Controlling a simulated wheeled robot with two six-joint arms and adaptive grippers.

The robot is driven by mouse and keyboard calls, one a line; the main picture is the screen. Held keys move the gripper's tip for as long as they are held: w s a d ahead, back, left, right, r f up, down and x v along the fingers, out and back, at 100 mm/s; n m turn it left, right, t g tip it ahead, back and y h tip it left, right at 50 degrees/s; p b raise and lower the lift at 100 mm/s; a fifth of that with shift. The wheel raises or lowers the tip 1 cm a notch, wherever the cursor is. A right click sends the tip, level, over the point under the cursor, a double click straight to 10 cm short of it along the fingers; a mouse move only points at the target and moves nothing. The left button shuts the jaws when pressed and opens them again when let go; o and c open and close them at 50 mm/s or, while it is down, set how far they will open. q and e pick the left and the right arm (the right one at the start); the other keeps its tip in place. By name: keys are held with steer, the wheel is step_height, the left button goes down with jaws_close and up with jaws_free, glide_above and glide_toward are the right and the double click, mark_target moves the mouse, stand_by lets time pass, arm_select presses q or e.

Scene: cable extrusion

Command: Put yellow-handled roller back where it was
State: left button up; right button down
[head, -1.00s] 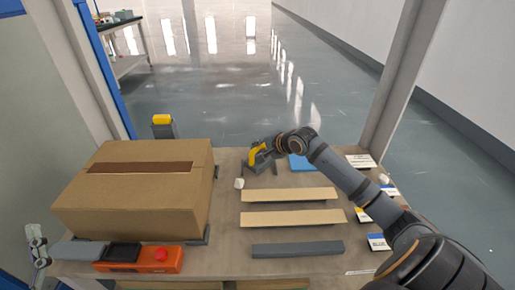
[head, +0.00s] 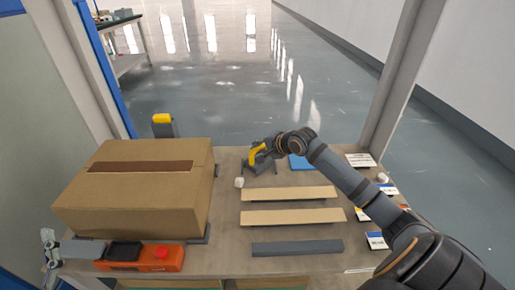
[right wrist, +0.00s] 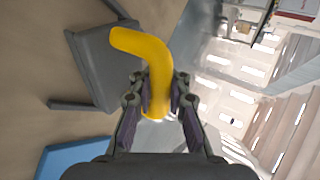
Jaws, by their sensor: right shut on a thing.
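The yellow-handled roller (head: 258,151) is at the back middle of the table in the head view. In the right wrist view its curved yellow handle (right wrist: 158,68) stands between the fingers. My right gripper (right wrist: 160,100) is shut on this handle. A dark grey stand (right wrist: 100,62) is beside the handle in the right wrist view; I cannot tell whether the roller touches it. The roller's lower part is hidden by the gripper. My left gripper (head: 49,248) shows only partly at the left edge, near the table's front left corner; its opening is unclear.
A large cardboard box (head: 135,205) fills the table's left side. An orange device (head: 150,259) lies in front of it. Two beige strips (head: 290,194) and a grey bar (head: 297,248) lie mid-table. A blue item (head: 300,162) is right of the roller. Small labelled cards (head: 361,160) line the right edge.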

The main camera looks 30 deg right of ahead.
arm_select(q)
steer(key=shift+w+f, duration=0.1)
steer(key=shift+f, duration=0.3)
steer(key=shift+w+f+g, duration=0.15)
steer(key=shift+f+g, duration=0.1)
steer(key=shift+g, duration=0.15)
steer(key=shift+w+f, duration=0.1)
steer(key=shift+f, duration=0.25)
arm_select(e)
steer(key=shift+f, duration=0.1)
arm_select(q)
steer(key=shift+f, duration=0.1)
arm_select(e)
steer(key=c, duration=1.3)
jaws_free()
steer(key=shift+f, duration=0.1)
